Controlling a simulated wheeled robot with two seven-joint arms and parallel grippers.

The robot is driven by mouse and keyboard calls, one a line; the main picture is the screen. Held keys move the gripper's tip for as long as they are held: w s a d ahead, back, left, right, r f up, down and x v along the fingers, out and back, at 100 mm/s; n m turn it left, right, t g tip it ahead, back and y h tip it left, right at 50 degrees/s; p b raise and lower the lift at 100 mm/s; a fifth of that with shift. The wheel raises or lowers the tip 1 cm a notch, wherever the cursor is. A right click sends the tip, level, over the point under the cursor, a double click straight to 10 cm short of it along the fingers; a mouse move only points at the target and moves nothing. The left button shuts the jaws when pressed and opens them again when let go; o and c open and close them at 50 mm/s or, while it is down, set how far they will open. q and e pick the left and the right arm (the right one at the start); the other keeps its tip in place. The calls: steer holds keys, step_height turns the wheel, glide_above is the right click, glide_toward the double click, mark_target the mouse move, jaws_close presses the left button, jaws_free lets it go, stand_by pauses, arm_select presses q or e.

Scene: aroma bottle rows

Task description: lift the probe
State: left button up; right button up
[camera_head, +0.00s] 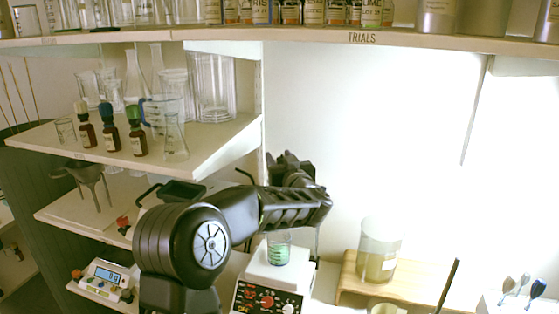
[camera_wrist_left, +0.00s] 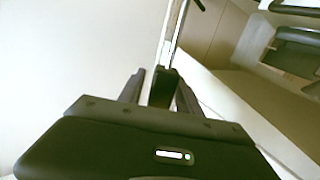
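My left gripper (camera_head: 288,168) is raised behind its own wrist, in front of the white wall above the hotplate (camera_head: 270,282). In the left wrist view its two dark fingers (camera_wrist_left: 160,82) stand apart, with a dark block (camera_wrist_left: 163,88) between them. A gap shows on the block's left side; whether the right finger touches it I cannot tell. A thin metal rod (camera_wrist_left: 178,32), possibly the probe or its stand, runs up from the block. In the head view, a beaker of green liquid (camera_head: 278,248) stands on the hotplate. My right gripper is not in view.
A shelf (camera_head: 215,150) with glassware and dropper bottles is at left. A wooden stand (camera_head: 352,284) with a large beaker (camera_head: 378,250) is right of the hotplate. An upper shelf (camera_head: 300,42) with bottles spans the top. The wall at right is clear.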

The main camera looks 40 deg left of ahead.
arm_select(q)
steer(key=shift+o, duration=0.3)
steer(key=shift+f, duration=0.1)
steer(key=shift+s+d+f, duration=0.1)
steer(key=shift+s+d, duration=0.05)
steer(key=shift+d, duration=0.1)
steer(key=b+v, duration=0.2)
steer(key=v, duration=0.5)
